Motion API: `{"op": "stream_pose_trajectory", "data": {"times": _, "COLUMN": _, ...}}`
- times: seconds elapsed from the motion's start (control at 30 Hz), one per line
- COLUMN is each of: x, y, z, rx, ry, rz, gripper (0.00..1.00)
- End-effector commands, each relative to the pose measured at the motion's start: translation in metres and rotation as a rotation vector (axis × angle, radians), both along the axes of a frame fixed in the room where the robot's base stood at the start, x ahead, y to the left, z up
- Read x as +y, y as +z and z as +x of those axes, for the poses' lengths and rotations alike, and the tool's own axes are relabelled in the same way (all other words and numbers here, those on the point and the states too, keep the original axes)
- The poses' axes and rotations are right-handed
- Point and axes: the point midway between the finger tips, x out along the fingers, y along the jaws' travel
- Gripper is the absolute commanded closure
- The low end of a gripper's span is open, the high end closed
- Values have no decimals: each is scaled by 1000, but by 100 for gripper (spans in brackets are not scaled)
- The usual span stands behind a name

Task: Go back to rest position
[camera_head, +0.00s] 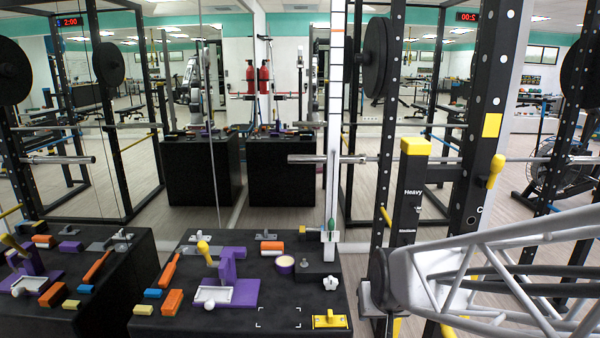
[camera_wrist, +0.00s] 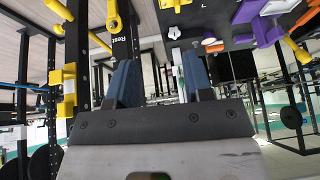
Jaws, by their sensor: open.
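My gripper (camera_wrist: 160,84) shows in the wrist view as two blue fingers standing well apart, with nothing between them. It is open and empty. Beyond it are a black rack post (camera_wrist: 83,60) with yellow fittings and a black board with coloured parts. In the head view my white lattice arm link comes in from the lower right. The gripper itself does not show there.
A black-topped table (camera_head: 240,318) holds a purple stand (camera_head: 230,290), an orange bar (camera_head: 171,271), a white tape roll (camera_head: 285,264) and a yellow latch (camera_head: 330,320). The black rack upright (camera_head: 490,100) with a yellow knob (camera_head: 496,171) stands close beside my arm. Mirrors line the back.

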Motion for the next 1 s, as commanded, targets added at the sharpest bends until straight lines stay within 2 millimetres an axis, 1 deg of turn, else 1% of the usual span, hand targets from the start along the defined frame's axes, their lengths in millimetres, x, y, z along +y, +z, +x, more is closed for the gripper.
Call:
{"op": "stream_pose_trajectory", "data": {"times": 0.03, "x": -3, "y": 10, "z": -13, "rx": 17, "ry": -2, "rz": -3, "gripper": 53}}
{"op": "stream_pose_trajectory", "data": {"times": 0.17, "x": -11, "y": 28, "z": -47, "rx": 78, "ry": -8, "rz": -12, "gripper": 53}}
{"op": "stream_pose_trajectory", "data": {"times": 0.2, "x": -13, "y": 33, "z": -58, "rx": 96, "ry": -10, "rz": -15, "gripper": 53}}
{"op": "stream_pose_trajectory", "data": {"times": 0.4, "x": -23, "y": 56, "z": -111, "rx": 187, "ry": -22, "rz": -31, "gripper": 53}}
{"op": "stream_pose_trajectory", "data": {"times": 0.53, "x": -28, "y": 66, "z": -138, "rx": 233, "ry": -30, "rz": -42, "gripper": 53}}
{"op": "stream_pose_trajectory", "data": {"times": 0.6, "x": -29, "y": 70, "z": -148, "rx": 249, "ry": -33, "rz": -44, "gripper": 53}}
{"op": "stream_pose_trajectory", "data": {"times": 0.7, "x": -31, "y": 72, "z": -157, "rx": 266, "ry": -36, "rz": -47, "gripper": 53}}
{"op": "stream_pose_trajectory", "data": {"times": 0.83, "x": -31, "y": 73, "z": -161, "rx": 273, "ry": -38, "rz": -48, "gripper": 53}}
{"op": "stream_pose_trajectory", "data": {"times": 1.0, "x": -31, "y": 73, "z": -161, "rx": 273, "ry": -38, "rz": -48, "gripper": 53}}
